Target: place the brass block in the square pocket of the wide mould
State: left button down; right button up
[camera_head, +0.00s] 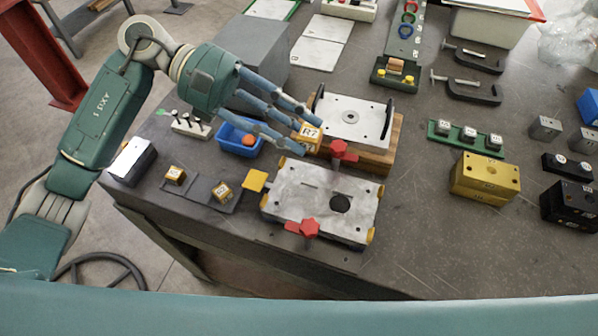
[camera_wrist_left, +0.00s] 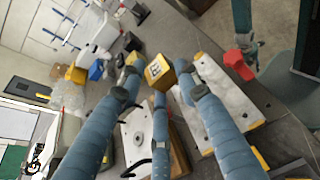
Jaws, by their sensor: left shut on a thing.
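My left gripper (camera_head: 301,134) is shut on a small brass block (camera_head: 310,132) marked R7. The fingers hold it above the gap between two moulds; it also shows between the fingertips in the left wrist view (camera_wrist_left: 158,70). The front grey metal mould (camera_head: 290,207), seemingly the wide one, has two red star knobs (camera_head: 309,229), yellow corners and a dark round hole. I cannot make out a square pocket clearly. Behind it, a second pale plate (camera_head: 335,107) sits on a wooden block (camera_head: 384,154). My right gripper is not in view.
Two more small brass blocks (camera_head: 175,175) (camera_head: 222,190) lie on dark pads at the left. A blue bin (camera_head: 239,146) stands behind them. A large yellow block (camera_head: 484,178) and a green rack (camera_head: 464,138) are at the right. The table right of the front mould is clear.

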aim_at(297, 188)
pick_arm(q)
notch_tip(297, 188, down, 14)
jog(key=p, duration=0.4)
jog(key=shift+r, duration=0.15)
jog(key=shift+s+f+b, duration=0.1)
jog(key=shift+f+b, duration=0.75)
jog(key=shift+b, duration=0.4)
jog(key=c, duration=1.7)
grip_release()
jog(key=shift+o, duration=0.9)
jog(key=shift+f, duration=0.15)
